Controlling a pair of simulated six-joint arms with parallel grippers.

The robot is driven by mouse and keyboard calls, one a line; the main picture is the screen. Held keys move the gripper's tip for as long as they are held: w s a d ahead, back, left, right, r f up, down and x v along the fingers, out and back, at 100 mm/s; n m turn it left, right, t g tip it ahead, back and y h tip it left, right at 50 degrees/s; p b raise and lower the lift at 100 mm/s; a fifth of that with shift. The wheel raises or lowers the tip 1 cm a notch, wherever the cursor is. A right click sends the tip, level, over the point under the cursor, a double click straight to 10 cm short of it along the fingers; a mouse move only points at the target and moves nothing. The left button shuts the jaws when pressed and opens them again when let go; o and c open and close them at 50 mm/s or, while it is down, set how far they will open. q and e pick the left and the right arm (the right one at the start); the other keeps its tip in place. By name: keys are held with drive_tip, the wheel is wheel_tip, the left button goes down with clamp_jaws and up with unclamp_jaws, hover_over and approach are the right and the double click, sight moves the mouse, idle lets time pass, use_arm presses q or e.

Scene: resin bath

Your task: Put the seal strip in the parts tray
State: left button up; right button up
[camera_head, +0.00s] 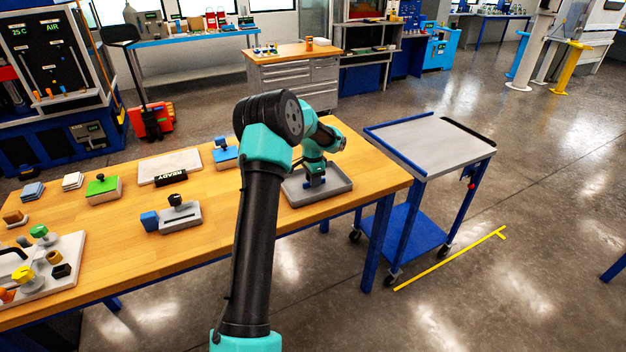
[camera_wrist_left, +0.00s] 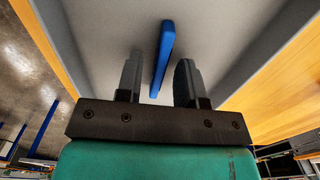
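The blue seal strip (camera_wrist_left: 162,55) shows in the left wrist view, over the grey floor of the parts tray (camera_wrist_left: 100,25), and looks to lie on it. My left gripper (camera_wrist_left: 157,75) is open, with one finger on each side of the strip and a visible gap to both. In the head view the grey parts tray (camera_head: 335,194) is at the right end of the wooden table, and my left gripper (camera_head: 315,183) points down inside it. The strip is mostly hidden there by the gripper. My right gripper is not in view.
On the wooden table (camera_head: 115,245) stand a grey block with a black knob (camera_head: 180,217), a green-topped block (camera_head: 103,188), a white board (camera_head: 165,165) and a fixture with coloured knobs (camera_head: 50,270). A grey-topped cart (camera_head: 430,145) stands right of the table.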

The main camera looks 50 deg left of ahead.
use_arm(q)
wheel_tip(320, 180, up, 12)
drive_tip(key=shift+r, duration=0.15)
idle(0.6)
idle(0.4)
